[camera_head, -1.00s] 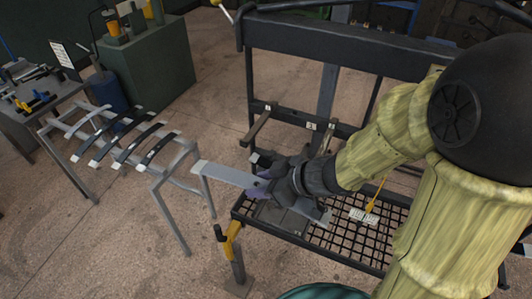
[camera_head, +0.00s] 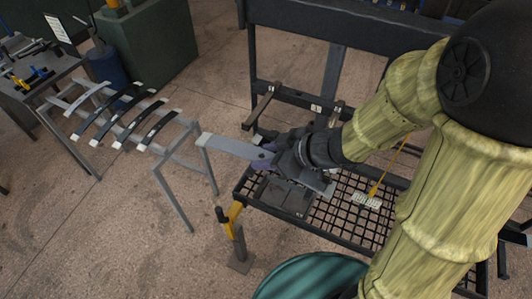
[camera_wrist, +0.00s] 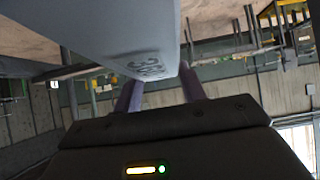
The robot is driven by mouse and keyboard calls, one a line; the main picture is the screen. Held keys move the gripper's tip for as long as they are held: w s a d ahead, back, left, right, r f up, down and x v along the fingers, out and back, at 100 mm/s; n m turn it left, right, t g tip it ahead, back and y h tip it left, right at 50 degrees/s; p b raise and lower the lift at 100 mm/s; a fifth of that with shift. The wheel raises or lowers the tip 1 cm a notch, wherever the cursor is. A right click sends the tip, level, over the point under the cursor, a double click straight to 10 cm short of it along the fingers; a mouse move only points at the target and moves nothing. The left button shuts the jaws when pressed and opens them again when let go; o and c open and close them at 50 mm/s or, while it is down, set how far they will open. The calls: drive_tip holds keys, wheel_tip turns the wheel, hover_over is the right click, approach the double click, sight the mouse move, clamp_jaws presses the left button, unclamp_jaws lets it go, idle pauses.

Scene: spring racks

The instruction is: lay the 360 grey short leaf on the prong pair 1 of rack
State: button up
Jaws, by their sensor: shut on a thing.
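My gripper (camera_head: 270,160) is shut on the grey short leaf (camera_head: 228,148), a flat pale bar that sticks out on both sides of the fingers. In the wrist view the grey leaf (camera_wrist: 115,35) fills the upper middle and bears a number that looks like 360. The dark rack (camera_head: 300,95) stands behind my gripper, with prongs (camera_head: 262,105) jutting forward from its crossbar and small white labels beside them. The leaf is in front of these prongs, above the rack's lower mesh shelf. My gripper and arm hide part of the prongs.
A grey stand (camera_head: 168,145) at the left bears several dark and pale leaves. A teal drum (camera_head: 305,278) stands at the bottom. A workbench (camera_head: 40,85) is at the far left.

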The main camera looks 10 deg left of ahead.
drive_tip(key=w+d+f+p, duration=0.1)
drive_tip(key=w+d+p, duration=0.1)
drive_tip(key=w, duration=0.5)
drive_tip(key=w+d+f+p, duration=0.2)
drive_tip(key=w+d+p, duration=0.1)
drive_tip(key=w, duration=0.4)
drive_tip(key=shift+f+p, duration=0.3)
drive_tip(key=shift+p, duration=0.55)
idle(0.4)
drive_tip(key=o, duration=1.2)
drive_tip(key=shift+s, duration=0.1)
drive_tip(key=shift+f, duration=0.1)
drive_tip(key=shift+d, duration=0.1)
drive_tip(key=b+v, duration=0.2)
drive_tip(key=v, duration=1.5)
drive_tip(key=shift+r, duration=0.25)
